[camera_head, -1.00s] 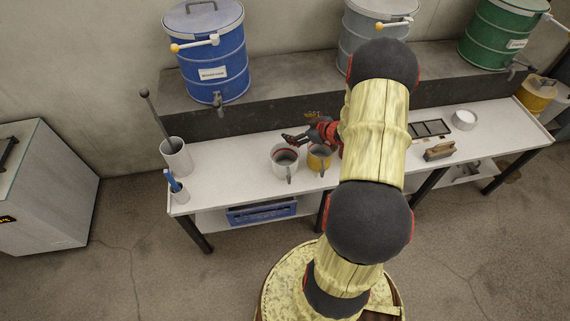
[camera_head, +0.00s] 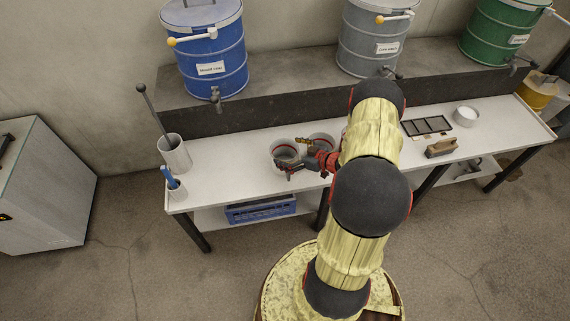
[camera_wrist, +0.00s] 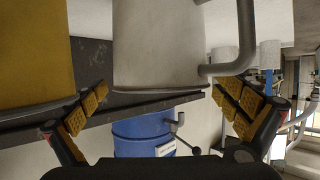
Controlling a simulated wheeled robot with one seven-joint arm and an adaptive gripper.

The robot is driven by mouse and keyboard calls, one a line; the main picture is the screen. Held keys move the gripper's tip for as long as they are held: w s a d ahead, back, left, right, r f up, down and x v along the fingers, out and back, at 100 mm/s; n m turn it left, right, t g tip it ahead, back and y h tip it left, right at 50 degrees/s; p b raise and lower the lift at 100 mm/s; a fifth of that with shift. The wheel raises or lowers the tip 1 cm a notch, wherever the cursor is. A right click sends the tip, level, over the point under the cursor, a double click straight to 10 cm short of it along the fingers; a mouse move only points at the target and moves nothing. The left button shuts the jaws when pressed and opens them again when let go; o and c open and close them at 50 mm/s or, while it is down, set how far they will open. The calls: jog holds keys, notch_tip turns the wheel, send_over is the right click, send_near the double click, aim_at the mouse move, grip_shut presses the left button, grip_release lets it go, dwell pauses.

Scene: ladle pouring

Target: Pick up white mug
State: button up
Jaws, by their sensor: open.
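The white mug (camera_head: 275,153) stands near the middle of the bench, partly covered by my gripper (camera_head: 291,152) in the head view. In the wrist view the white mug (camera_wrist: 158,45) is at top centre, with its grey handle (camera_wrist: 232,65) toward the right. My gripper (camera_wrist: 164,104) is open in the wrist view. Its two orange-padded fingers are spread to the left and right of the mug, and nothing is clamped. Whether either finger touches the mug cannot be told.
A yellow mug (camera_wrist: 35,50) is close to the left finger in the wrist view. Another mug's rim (camera_head: 320,139) shows behind my gripper. The white bench (camera_head: 225,160) holds a tall container (camera_head: 174,156) at left and a brush (camera_head: 441,147) at right. Barrels stand behind.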

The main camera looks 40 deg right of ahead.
jog(key=shift+w+a+f, duration=0.1)
jog(key=shift+w, duration=0.25)
jog(key=shift+c, duration=0.7)
jog(key=c, duration=1.5)
jog(key=shift+c, duration=0.6)
